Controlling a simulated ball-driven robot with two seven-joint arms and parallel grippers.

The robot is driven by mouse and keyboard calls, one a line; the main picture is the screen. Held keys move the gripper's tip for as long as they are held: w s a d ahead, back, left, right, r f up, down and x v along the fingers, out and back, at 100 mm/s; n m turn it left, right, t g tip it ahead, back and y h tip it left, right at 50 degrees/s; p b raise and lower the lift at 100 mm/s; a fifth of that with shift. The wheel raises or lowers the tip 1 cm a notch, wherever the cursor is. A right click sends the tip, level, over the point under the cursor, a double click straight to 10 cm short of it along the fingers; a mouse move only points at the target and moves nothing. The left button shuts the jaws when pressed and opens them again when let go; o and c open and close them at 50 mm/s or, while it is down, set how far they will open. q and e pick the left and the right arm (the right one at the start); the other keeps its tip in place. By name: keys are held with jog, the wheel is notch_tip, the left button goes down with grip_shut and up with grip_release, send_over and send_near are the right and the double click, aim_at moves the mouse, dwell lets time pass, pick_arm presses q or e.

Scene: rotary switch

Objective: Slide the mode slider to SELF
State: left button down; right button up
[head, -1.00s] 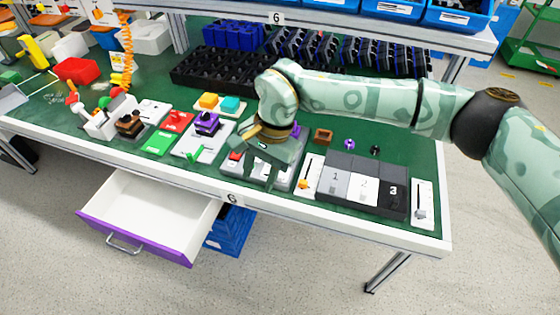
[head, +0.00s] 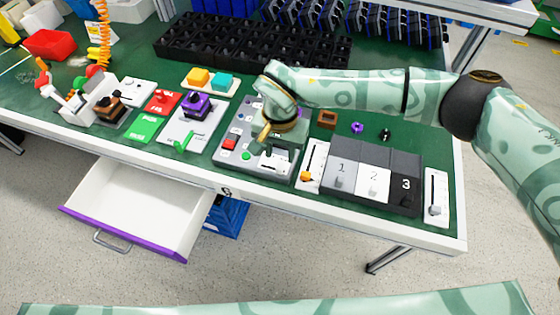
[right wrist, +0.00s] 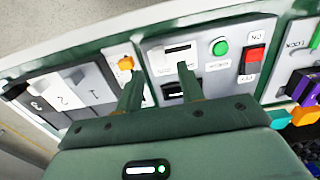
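A grey control panel (head: 232,130) lies on the green bench. It bears a white slotted plate (head: 275,161), which also shows in the right wrist view (right wrist: 181,51). I cannot read its labels or tell the slider's position. Beside the panel is a white strip with an orange-knobbed slider (head: 305,176); the knob also shows in the right wrist view (right wrist: 125,63). My right gripper (right wrist: 158,74) is open with nothing visible between its fingers. It is over the panel's edge, one finger near the slotted plate and the other near the orange knob. Contact cannot be told. My left gripper is not in view.
The panel also has a red rocker (right wrist: 252,60) and a green button (right wrist: 219,47). A numbered switch block (head: 373,178) and another slider strip (head: 436,196) lie to the right. An open drawer (head: 140,210) juts out below. A black crate (head: 250,48) stands behind.

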aim_at(280, 166)
notch_tip(280, 166, down, 5)
jog(key=shift+b, duration=0.4)
grip_shut()
jog(key=a+b, duration=0.1)
jog(key=a, duration=0.1)
jog(key=w+a+b, duration=0.1)
jog(key=a+b, duration=0.1)
jog(key=shift+w+f, duration=0.2)
jog(key=shift+r, duration=0.25)
grip_release()
jog(key=shift+a, duration=0.15)
